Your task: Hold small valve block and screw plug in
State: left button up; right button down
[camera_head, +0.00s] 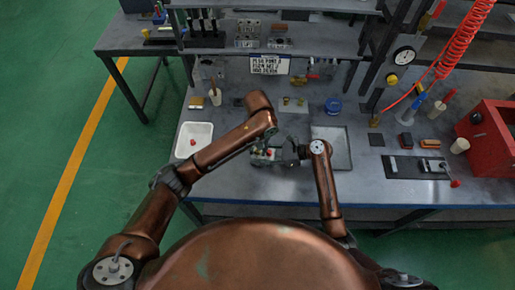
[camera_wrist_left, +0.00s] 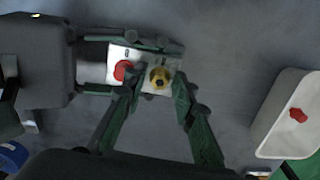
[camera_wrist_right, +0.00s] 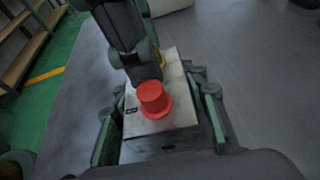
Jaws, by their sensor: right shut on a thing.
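The small valve block (camera_head: 262,155) is a pale metal block near the front of the bench. My right gripper (camera_wrist_right: 160,135) is shut on its sides. In the right wrist view a red cap (camera_wrist_right: 155,98) stands on the block's top (camera_wrist_right: 178,75), with a yellow part partly hidden behind it. In the left wrist view the red cap (camera_wrist_left: 122,70) sits beside a brass-yellow plug (camera_wrist_left: 160,77) with a dark centre. My left gripper (camera_wrist_left: 158,88) is over the block, its fingers apart on either side of the plug. I cannot tell how deep the plug sits.
A white tray (camera_head: 208,129) with a red piece (camera_head: 193,142) lies to the left. A grey tray (camera_head: 342,134) lies to the right. A blue round container (camera_head: 333,105) and brass fittings (camera_head: 292,101) stand behind. A red box (camera_head: 490,135) is far right.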

pick_arm(q)
jog(key=shift+n, duration=0.7)
grip_shut()
